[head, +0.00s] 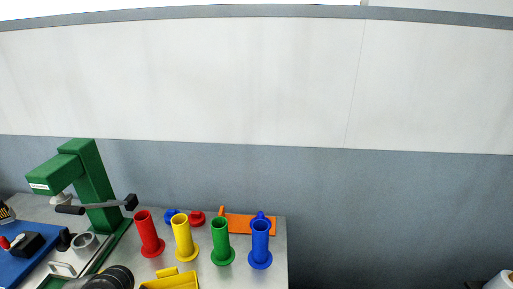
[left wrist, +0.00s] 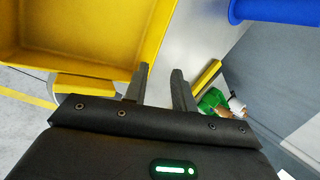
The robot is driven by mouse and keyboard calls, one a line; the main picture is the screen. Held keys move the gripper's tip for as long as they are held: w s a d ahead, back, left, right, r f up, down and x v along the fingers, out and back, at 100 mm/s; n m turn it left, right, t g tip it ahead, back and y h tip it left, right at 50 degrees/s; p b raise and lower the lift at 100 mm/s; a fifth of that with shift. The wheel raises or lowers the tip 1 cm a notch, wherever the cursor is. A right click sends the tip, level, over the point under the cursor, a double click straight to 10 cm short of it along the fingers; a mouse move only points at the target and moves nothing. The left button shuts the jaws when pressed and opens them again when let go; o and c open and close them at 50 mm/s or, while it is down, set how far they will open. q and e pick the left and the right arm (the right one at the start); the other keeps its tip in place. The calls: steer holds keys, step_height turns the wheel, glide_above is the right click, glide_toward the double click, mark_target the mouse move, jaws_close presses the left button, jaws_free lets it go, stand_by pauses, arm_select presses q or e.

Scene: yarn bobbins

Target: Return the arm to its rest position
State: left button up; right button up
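In the left wrist view my left gripper (left wrist: 160,85) has its two dark fingers apart with nothing between them. It is beside a yellow bin (left wrist: 75,35), whose wall shows just past the fingers. In the head view a dark rounded part, apparently of my left arm, shows at the bottom left, and the left fingers are not visible. My right gripper is in neither view. A pale part at the bottom right corner of the head view may belong to my right arm.
Red (head: 149,234), yellow (head: 185,237), green (head: 221,242) and blue (head: 260,244) bobbins stand upright on the grey table (head: 278,265). A yellow bin (head: 172,281) is in front of them. A green press (head: 92,190) with a lever stands at left.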

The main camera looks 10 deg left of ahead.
arm_select(q)
steer(key=s+d+r+n+t+h, duration=0.1)
steer(key=d+r+n+t+h, duration=0.2)
steer(key=d+n, duration=0.7)
steer(key=s+a+f+n+g+y, duration=0.2)
steer(key=s+a+f+n+y, duration=0.15)
steer(key=s+a+n, duration=0.35)
steer(key=s+a+f+n+g+y, duration=0.2)
steer(key=s+a+f+n+g, duration=0.15)
steer(key=s+a+n, duration=0.5)
steer(key=s+d+f+b+x, duration=0.1)
steer(key=s+b+x, duration=0.25)
steer(key=x, duration=1.15)
steer(key=s+d+b+x, duration=0.1)
steer(key=s+b+x, duration=0.25)
steer(key=x, duration=1.15)
steer(key=s+a+f+b, duration=0.1)
steer(key=s+f+b, duration=0.1)
steer(key=s+f, duration=0.3)
steer(key=s+a+f+g+b, duration=0.1)
steer(key=s+f, duration=0.4)
steer(key=f, duration=0.6)
steer(key=s+a+f+b, duration=0.1)
steer(key=s+f+b, duration=0.3)
steer(key=f, duration=0.4)
steer(key=shift+s+f+n, duration=0.15)
steer(key=shift+s+n, duration=0.2)
steer(key=shift+s, duration=0.45)
